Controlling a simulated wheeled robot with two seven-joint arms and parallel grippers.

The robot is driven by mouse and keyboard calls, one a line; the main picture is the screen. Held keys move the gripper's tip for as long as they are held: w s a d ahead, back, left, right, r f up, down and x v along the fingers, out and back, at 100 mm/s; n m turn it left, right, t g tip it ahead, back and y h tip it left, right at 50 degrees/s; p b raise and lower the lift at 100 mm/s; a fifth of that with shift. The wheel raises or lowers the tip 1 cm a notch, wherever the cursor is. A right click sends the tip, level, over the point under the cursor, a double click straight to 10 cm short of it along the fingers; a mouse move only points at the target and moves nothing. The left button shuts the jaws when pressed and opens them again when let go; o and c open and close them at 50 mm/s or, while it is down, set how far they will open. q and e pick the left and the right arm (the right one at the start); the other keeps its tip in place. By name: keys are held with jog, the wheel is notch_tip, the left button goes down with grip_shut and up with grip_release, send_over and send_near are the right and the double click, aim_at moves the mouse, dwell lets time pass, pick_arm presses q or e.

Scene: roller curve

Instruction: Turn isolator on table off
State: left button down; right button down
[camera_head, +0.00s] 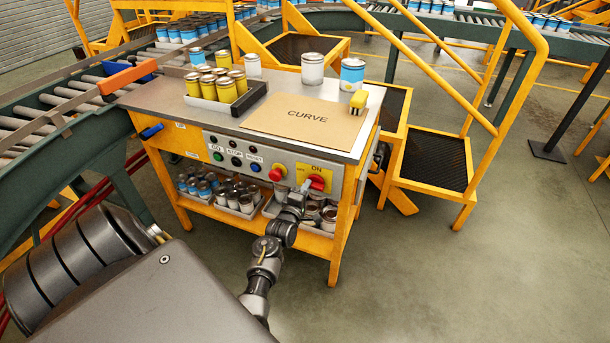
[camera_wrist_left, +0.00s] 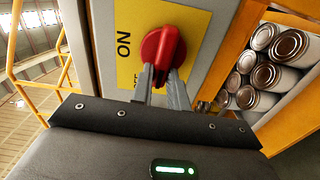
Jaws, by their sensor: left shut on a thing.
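The isolator is a red rotary knob (camera_head: 317,182) on a yellow plate (camera_head: 313,176) at the right end of the table's front control panel. In the left wrist view the red knob (camera_wrist_left: 163,47) sits on the yellow plate, with the word ON beside it and a partly hidden OFF label near the fingers. My left gripper (camera_head: 304,190) reaches the panel from the front, and its two fingers (camera_wrist_left: 163,82) are shut on the knob's handle. The lower part of the handle is hidden between the fingers. My right gripper is not in view.
A red push button (camera_head: 277,174) and several smaller buttons and lamps lie left of the isolator. The tabletop (camera_head: 170,98) holds tins and a board marked CURVE (camera_head: 290,127). Trays of tins stand on the shelf below. Yellow steps (camera_head: 432,160) stand at the right.

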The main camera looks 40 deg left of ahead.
pick_arm(q)
jog(key=shift+a+n, duration=0.1)
jog(key=shift+n, duration=0.3)
jog(key=c, duration=1.4)
grip_release()
jog(key=shift+o, duration=0.2)
jog(key=v, duration=1.1)
jog(key=shift+w, duration=0.1)
